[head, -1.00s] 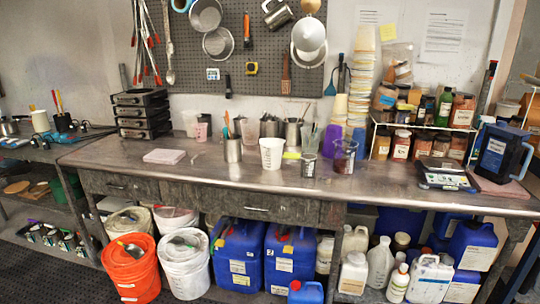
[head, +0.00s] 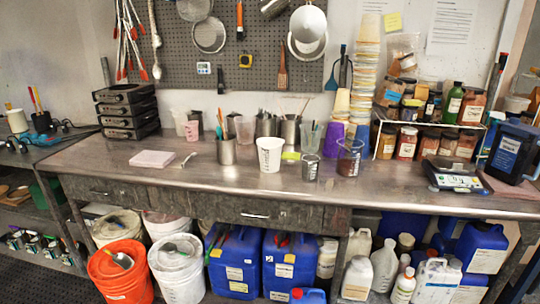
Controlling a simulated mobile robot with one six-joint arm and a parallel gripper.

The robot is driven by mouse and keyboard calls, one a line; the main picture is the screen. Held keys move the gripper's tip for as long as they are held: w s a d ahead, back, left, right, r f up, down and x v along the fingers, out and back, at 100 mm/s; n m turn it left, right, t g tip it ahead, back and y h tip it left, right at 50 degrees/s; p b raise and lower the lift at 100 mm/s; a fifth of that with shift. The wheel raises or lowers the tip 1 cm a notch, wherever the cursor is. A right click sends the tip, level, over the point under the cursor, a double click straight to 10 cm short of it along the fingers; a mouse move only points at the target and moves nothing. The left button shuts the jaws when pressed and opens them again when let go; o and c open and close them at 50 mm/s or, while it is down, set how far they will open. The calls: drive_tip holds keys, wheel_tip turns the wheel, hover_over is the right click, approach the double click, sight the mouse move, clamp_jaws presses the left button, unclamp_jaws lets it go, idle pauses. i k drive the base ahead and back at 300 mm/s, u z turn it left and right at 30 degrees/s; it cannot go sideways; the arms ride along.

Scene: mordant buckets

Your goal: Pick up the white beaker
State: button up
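A white beaker (head: 270,154) with dark markings stands upright near the middle of the metal workbench (head: 220,180), close to its front half. A metal cup with tools (head: 227,150) stands to its left and a small grey cup (head: 310,168) to its right. A yellow item (head: 291,156) lies just behind it on the right. My gripper is not in view.
A clear cup with dark contents (head: 349,157), a scale (head: 452,177) and a blue jug (head: 511,152) stand to the right. A pink pad (head: 152,159) and a spoon (head: 187,158) lie to the left. The bench front before the beaker is clear. Buckets and blue canisters (head: 235,262) fill the space below.

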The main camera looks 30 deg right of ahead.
sight(269, 148)
drive_tip(key=z, duration=0.3)
drive_tip(key=i, duration=0.9)
drive_tip(key=z, duration=0.4)
